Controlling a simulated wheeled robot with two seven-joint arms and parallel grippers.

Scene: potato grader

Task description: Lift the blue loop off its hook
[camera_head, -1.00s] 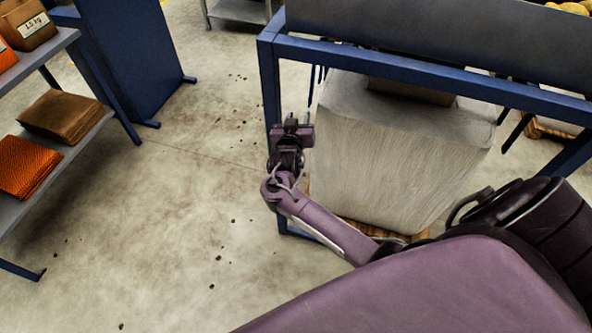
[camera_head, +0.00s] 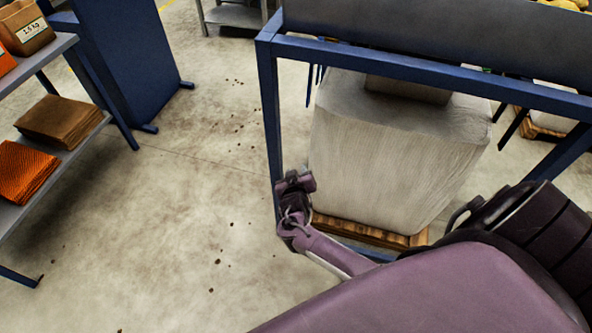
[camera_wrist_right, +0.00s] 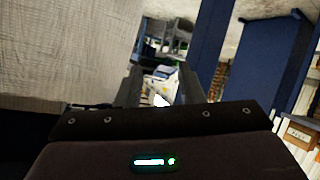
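I cannot make out a blue loop on a hook for certain. Small dark blue strips (camera_head: 319,73) hang below the blue frame's top bar in the head view, too small to identify. My right gripper (camera_head: 296,181) is beside the frame's left post, low in front of the pale wrapped block. In the right wrist view my right gripper (camera_wrist_right: 161,90) shows its two dark fingers apart, with nothing seen held between them. My left gripper is not in view.
The blue frame (camera_head: 268,110) stands before a pale wrapped block (camera_head: 390,150) on a wooden pallet (camera_head: 370,233). A shelf (camera_head: 62,42) with brown bags and an orange stack (camera_head: 25,172) is at left. Floor between is open.

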